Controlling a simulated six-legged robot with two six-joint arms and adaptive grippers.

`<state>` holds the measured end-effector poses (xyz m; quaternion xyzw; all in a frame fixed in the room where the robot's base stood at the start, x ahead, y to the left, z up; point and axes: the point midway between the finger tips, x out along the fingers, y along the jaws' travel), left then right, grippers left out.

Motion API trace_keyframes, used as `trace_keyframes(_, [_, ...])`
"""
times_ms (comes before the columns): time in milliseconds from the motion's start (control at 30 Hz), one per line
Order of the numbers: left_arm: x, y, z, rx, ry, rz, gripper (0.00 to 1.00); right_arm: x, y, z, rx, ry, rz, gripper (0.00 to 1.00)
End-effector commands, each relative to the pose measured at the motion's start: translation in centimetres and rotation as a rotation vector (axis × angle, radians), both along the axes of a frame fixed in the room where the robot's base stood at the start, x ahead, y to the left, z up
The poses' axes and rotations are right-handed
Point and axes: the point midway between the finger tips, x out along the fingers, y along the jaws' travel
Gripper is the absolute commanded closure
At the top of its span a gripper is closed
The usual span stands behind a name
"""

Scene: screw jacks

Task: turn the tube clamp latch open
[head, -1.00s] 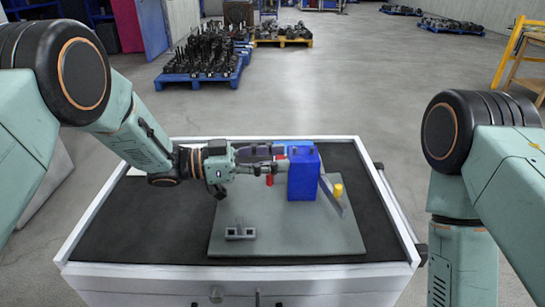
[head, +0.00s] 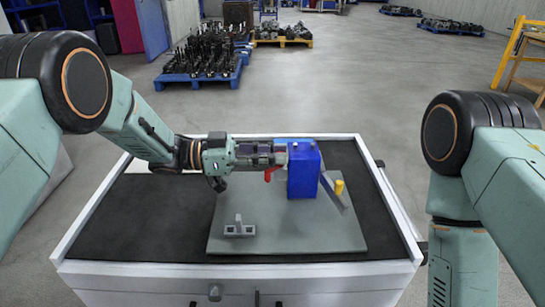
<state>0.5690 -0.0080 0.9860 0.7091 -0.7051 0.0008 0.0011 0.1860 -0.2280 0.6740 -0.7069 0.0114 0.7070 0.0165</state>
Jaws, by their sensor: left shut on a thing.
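My left gripper (head: 278,157) reaches in from the left over the workbench. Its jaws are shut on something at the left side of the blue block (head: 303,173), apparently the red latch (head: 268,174). Only a small red part shows below the fingers; the rest of it is hidden by the gripper. The blue block stands upright on a grey-green plate (head: 290,235). My right arm shows at the right edge, but its gripper is not in view.
A yellow cylinder (head: 339,187) and a slanted grey bar (head: 333,195) are right of the block. A small grey bracket (head: 239,229) sits at the plate's front left. The black mat (head: 140,225) is clear at the left. Loaded pallets (head: 200,75) stand behind on the floor.

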Motion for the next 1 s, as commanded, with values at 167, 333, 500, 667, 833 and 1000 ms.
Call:
trace_keyframes(167, [0.10,0.08,0.09,0.002,-0.001,-0.014,1.00,-0.01,0.00,-0.14,0.000,0.000,0.000,0.60])
trace_keyframes(333, [0.10,0.07,0.12,0.002,-0.001,-0.013,1.00,0.00,0.00,-0.11,0.000,0.000,0.000,0.60])
trace_keyframes(500, [0.09,0.07,0.10,0.002,-0.001,-0.013,0.68,-0.01,0.00,-0.11,0.000,0.000,0.000,0.60])
trace_keyframes(667, [0.07,0.05,0.06,0.002,-0.001,-0.013,0.57,-0.01,0.00,-0.11,0.000,0.000,0.000,0.60])
trace_keyframes(833, [0.05,0.04,0.03,0.002,0.000,-0.013,0.57,0.00,0.00,-0.11,0.000,0.000,0.000,0.60])
trace_keyframes(1000, [0.12,0.60,0.05,0.002,0.000,-0.011,0.57,0.00,0.00,-0.11,0.000,0.000,0.000,0.60])
